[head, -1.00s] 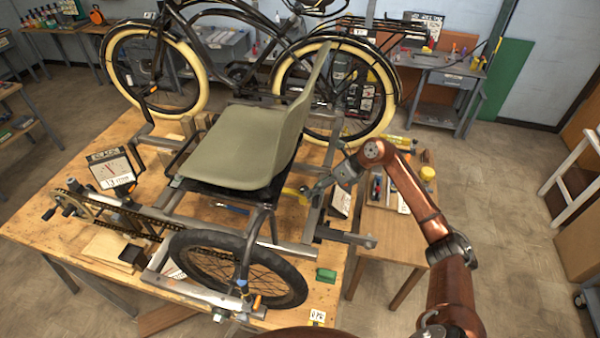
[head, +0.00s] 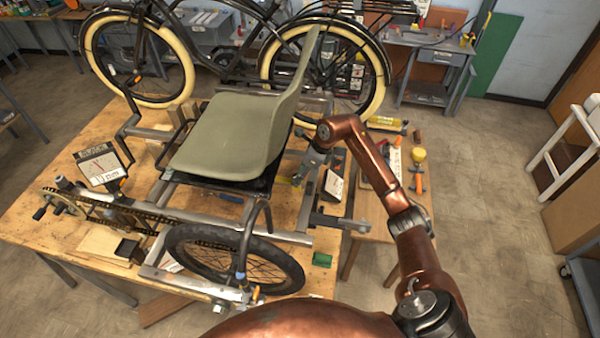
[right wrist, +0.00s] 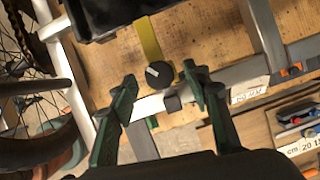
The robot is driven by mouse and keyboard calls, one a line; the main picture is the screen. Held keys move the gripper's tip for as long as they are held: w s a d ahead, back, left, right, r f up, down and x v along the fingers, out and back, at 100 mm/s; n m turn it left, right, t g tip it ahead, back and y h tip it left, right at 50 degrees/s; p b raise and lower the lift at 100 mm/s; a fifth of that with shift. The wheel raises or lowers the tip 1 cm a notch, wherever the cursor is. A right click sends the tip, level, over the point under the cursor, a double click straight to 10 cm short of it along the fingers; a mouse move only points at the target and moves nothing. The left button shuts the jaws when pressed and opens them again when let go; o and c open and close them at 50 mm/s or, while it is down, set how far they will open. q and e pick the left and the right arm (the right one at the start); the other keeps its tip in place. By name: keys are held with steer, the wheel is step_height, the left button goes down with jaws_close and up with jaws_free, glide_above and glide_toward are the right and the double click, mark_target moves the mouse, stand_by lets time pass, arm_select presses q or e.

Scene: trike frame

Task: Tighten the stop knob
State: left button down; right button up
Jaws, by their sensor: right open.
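The stop knob appears as a round black knob with a white mark (right wrist: 159,74) in the right wrist view, at the end of a yellow strip (right wrist: 150,40) by a grey metal bar of the trike frame. My right gripper (right wrist: 160,80) is open, its green fingers on either side of the knob in the picture. I cannot tell whether they touch it. In the head view my right gripper (head: 301,174) is by the frame, right of the seat (head: 225,137), and the knob is too small to make out. My left gripper is not in view.
The trike frame with its black wheel (head: 235,262) stands on a wooden workbench (head: 85,237). A small side table (head: 388,230) with tools is at the right. A bicycle (head: 235,45) stands behind.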

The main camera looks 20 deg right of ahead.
steer(key=c, duration=1.2)
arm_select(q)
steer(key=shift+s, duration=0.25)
arm_select(e)
steer(key=shift+o, duration=0.2)
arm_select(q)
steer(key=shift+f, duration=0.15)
arm_select(e)
steer(key=shift+m+t+h+b, duration=0.3)
steer(key=shift+m+b, duration=0.35)
steer(key=shift+m, duration=0.25)
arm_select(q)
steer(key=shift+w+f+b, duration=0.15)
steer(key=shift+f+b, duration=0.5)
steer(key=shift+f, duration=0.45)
arm_select(e)
steer(key=shift+s+a+m+t+h, duration=0.1)
steer(key=shift+m+t+h, duration=0.15)
steer(key=shift+m, duration=0.75)
steer(key=shift+a+m+t+h, duration=0.15)
steer(key=shift+m+h, duration=0.2)
steer(key=shift+m, duration=0.65)
